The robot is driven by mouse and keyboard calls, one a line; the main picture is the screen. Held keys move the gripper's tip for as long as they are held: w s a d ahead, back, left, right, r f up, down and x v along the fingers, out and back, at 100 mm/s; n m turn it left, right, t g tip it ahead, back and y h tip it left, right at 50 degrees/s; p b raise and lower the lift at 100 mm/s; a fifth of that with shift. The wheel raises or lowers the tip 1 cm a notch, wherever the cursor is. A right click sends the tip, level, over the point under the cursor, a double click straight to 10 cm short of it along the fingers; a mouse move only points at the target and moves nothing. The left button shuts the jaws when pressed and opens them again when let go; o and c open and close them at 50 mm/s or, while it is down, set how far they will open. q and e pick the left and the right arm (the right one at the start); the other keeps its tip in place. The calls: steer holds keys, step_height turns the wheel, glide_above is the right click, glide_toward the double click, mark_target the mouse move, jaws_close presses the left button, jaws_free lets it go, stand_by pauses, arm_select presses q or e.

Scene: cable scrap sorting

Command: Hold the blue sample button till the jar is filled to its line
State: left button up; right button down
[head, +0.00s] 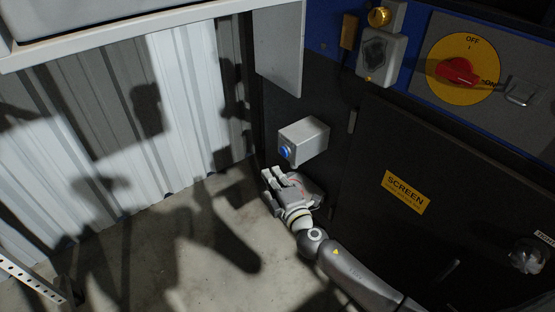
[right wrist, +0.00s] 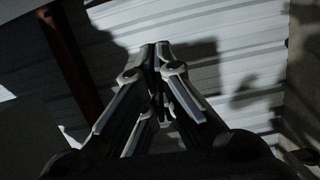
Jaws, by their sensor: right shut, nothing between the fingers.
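The blue sample button (head: 286,152) sits on the left end of a grey box fixed to the dark machine (head: 308,140). My right gripper (head: 270,174) is just below and left of the button, apart from it as far as I can tell. Its fingers are shut and empty. In the right wrist view the shut fingertips (right wrist: 157,50) point at the corrugated wall, and the button does not show there. The jar and its fill line are not visible in either view. My left gripper is not in view.
A red rotary switch on a yellow disc (head: 461,72) and a yellow SCREEN label (head: 405,192) are on the machine. A grey panel (head: 280,45) hangs above the button box. Corrugated wall (head: 120,130) stands at left, with bare concrete floor (head: 190,235) below.

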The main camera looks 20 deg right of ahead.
mark_target(284, 152)
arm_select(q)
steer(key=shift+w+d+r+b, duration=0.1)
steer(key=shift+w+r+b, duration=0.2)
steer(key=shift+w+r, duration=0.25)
arm_select(e)
steer(key=w+d, duration=0.3)
steer(key=w, duration=0.3)
steer(key=shift+d, duration=0.15)
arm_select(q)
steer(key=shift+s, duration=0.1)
arm_select(e)
steer(key=shift+d+f, duration=0.1)
steer(key=shift+f, duration=0.05)
arm_select(q)
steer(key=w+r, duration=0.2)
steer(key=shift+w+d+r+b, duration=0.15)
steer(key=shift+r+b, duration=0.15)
steer(key=shift+b, duration=0.1)
arm_select(e)
steer(key=shift+w+d, duration=0.35)
steer(key=shift+d, duration=0.5)
